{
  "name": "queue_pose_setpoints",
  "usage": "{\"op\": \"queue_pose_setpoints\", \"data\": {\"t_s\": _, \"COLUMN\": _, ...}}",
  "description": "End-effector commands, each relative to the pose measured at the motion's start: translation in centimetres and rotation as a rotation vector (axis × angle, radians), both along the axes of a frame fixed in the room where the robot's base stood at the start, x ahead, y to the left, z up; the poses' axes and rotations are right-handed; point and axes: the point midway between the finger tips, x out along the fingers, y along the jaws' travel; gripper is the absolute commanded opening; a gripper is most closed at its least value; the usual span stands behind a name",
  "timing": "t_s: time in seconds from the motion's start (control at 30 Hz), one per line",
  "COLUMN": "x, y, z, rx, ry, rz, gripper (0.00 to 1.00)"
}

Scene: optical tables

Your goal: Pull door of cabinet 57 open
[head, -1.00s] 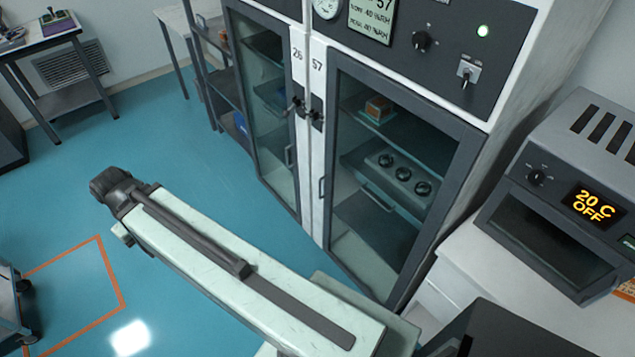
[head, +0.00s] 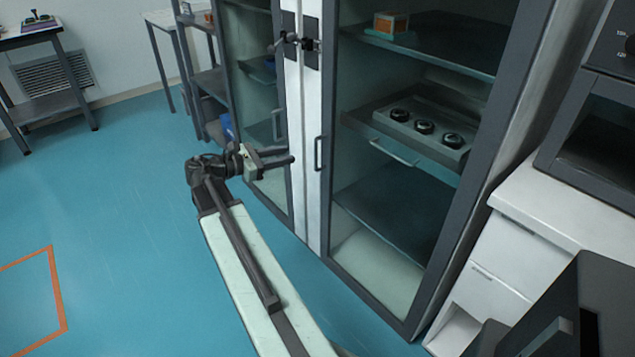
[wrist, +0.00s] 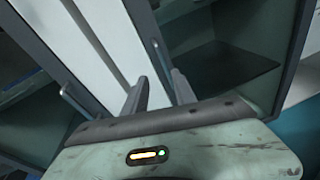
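Cabinet 57 is the right-hand cabinet in the head view. Its glass door (head: 395,215) has a dark frame and is shut. A small upright bar handle (head: 319,153) sits on the door's left edge; the same handle (wrist: 160,58) shows in the wrist view. My gripper (head: 286,157) is open and empty, left of the handle and pointing towards the cabinet front. In the wrist view, the handle appears between and beyond the fingertips of my gripper (wrist: 158,82), with no contact visible.
The neighbouring cabinet's glass door (head: 262,110) is shut, with its own handle (head: 277,124) close behind my gripper. A white drawer unit (head: 510,240) stands right of cabinet 57. The blue floor (head: 120,200) is clear at left.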

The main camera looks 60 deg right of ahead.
Motion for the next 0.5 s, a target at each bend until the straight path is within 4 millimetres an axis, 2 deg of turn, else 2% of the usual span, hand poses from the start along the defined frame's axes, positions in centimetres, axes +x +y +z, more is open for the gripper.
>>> {"op": "queue_pose_setpoints", "data": {"t_s": 0.03, "x": -0.7, "y": -1.2, "z": -2.0, "rx": -0.022, "ry": 0.066, "rz": -0.013, "gripper": 0.33}}
{"op": "queue_pose_setpoints", "data": {"t_s": 0.2, "x": -1.9, "y": -2.8, "z": -1.2, "rx": -0.060, "ry": 0.201, "rz": -0.036, "gripper": 0.33}}
{"op": "queue_pose_setpoints", "data": {"t_s": 0.37, "x": -2.1, "y": -3.1, "z": -0.6, "rx": -0.063, "ry": 0.219, "rz": -0.039, "gripper": 0.33}}
{"op": "queue_pose_setpoints", "data": {"t_s": 0.5, "x": -3.0, "y": -4.5, "z": -0.6, "rx": -0.063, "ry": 0.217, "rz": -0.043, "gripper": 0.33}}
